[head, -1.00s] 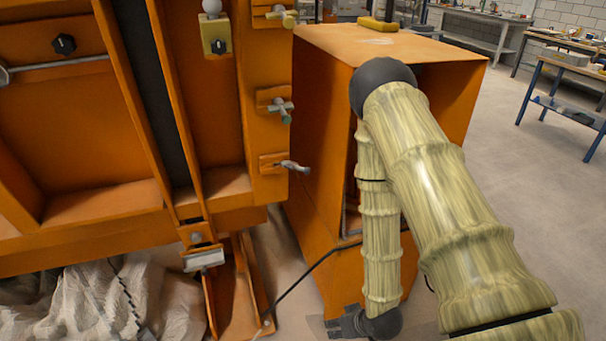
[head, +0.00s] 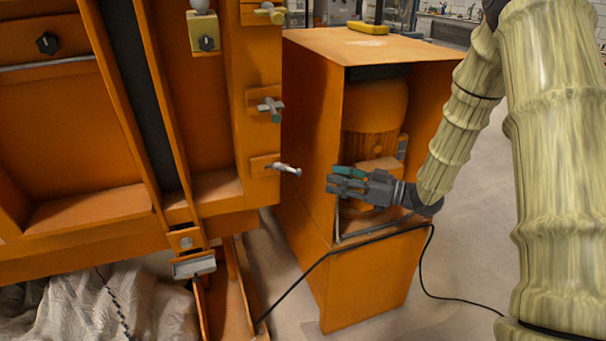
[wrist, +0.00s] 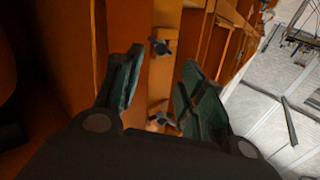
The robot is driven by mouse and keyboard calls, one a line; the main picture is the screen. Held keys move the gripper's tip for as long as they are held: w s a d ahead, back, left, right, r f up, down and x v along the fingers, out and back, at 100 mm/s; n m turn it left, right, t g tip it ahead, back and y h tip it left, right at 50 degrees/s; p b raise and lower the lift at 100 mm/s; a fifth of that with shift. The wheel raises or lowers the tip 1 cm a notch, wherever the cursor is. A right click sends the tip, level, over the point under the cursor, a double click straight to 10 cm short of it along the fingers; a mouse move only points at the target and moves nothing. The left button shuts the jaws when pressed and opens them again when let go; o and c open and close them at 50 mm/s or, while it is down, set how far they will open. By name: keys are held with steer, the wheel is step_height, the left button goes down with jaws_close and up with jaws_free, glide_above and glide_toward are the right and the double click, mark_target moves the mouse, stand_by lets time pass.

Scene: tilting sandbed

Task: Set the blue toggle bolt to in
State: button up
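Toggle bolts sit in a column on the right edge of the orange frame in the head view. The middle one (head: 270,108) has a blue-green tip, the closest to blue that I see. Below it is a pale grey bolt (head: 284,168), and a yellowish one (head: 270,13) is at the top. My gripper (head: 335,181) is to the right of the pale bolt and slightly lower, apart from it in the picture. In the wrist view my gripper (wrist: 162,68) is open and empty. Two dark bolts show between its fingers, an upper (wrist: 160,47) and a lower (wrist: 162,120); their colours are unclear.
An orange cabinet (head: 300,130) with an open front and a motor-like unit inside stands behind my gripper. A yellow block (head: 368,27) lies on its top. A black cable (head: 300,280) runs low across the front. Workbenches are far behind.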

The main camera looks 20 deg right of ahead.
steer(key=p, duration=0.1)
glide_toward(284, 168)
steer(key=w+a, duration=0.1)
steer(key=w, duration=0.1)
steer(key=w+a+f, duration=0.1)
steer(key=w+a, duration=0.1)
steer(key=shift+w+f, duration=0.15)
